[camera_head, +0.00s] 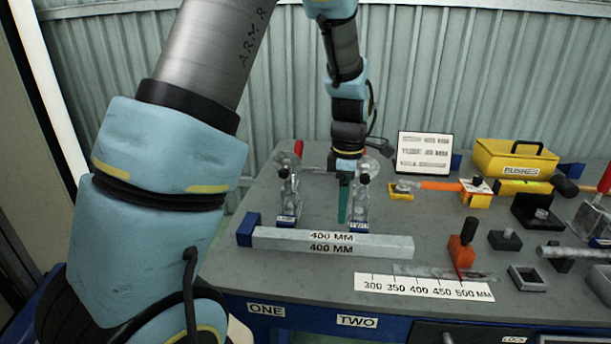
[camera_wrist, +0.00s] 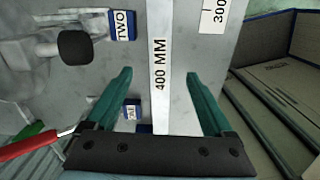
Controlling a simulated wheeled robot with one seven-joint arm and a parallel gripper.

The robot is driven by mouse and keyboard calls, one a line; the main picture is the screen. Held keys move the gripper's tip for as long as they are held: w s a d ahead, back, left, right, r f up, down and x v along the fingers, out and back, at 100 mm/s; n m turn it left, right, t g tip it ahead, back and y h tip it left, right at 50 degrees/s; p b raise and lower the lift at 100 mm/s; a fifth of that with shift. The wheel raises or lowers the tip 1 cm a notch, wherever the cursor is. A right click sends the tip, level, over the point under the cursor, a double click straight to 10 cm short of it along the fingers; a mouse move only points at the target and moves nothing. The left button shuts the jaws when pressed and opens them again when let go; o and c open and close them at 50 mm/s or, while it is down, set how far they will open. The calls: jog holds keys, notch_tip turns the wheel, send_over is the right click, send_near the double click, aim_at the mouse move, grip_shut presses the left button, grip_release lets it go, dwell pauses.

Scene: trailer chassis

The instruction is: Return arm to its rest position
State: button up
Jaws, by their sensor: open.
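My arm reaches over the grey workbench (camera_head: 300,190). My gripper (camera_head: 344,205) points down with teal fingers, behind the 400 MM bar (camera_head: 385,247) and between two clear clamps: the left clamp (camera_head: 288,190) and the right clamp (camera_head: 360,205). In the wrist view my gripper (camera_wrist: 158,76) is open, its fingers wide apart. The grey bar (camera_wrist: 172,50) passes through the gap between them in that picture; nothing is gripped. How high the fingers are above the bar is hard to tell.
A blue stop (camera_head: 248,229) sits at the bar's left end. A white scale (camera_head: 425,287) lies near the front edge. A corrugated wall (camera_head: 420,80) stands behind.

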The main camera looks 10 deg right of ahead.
jog(key=s+a+r+m, duration=0.2)
jog(key=a+m, duration=0.5)
jog(key=a, duration=0.5)
jog(key=s+a+r+m+t, duration=0.1)
jog(key=s+a+m, duration=0.3)
jog(key=a+m, duration=0.4)
jog(key=a+r, duration=0.1)
jog(key=a, duration=0.4)
jog(key=shift+s+a+r+t, duration=0.2)
jog(key=shift+r+t, duration=0.1)
jog(key=shift+c, duration=0.3)
